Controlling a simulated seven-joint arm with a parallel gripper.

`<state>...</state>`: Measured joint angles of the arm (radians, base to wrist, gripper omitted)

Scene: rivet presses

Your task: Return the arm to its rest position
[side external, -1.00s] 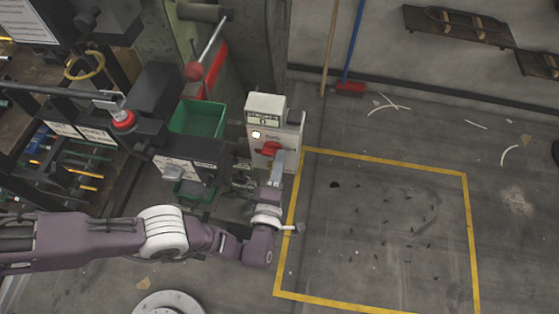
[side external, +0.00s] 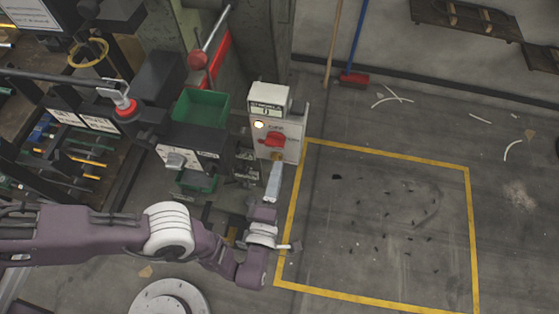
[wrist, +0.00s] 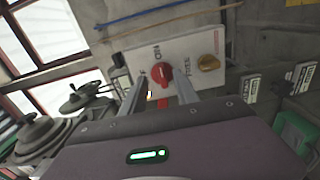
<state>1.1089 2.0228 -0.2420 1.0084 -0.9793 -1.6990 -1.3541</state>
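My gripper (side external: 275,168) is in front of a grey-white control box (side external: 291,152) with a red rotary knob (side external: 273,140). The fingers point at the box, just below the knob in the side view, and appear clear of it. In the wrist view the two fingers (wrist: 160,80) stand apart with nothing held between them. The red knob (wrist: 150,71) lies ahead of them, by an "ON" label. The arm's rest position is not marked in any view.
A green bin (side external: 201,108) and a dark switch panel (side external: 190,140) stand left of the box. A red-knobbed lever (side external: 199,61) rises behind. Yellow tape (side external: 390,155) outlines a floor area with small scraps. A blue-handled broom (side external: 353,79) leans at the wall.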

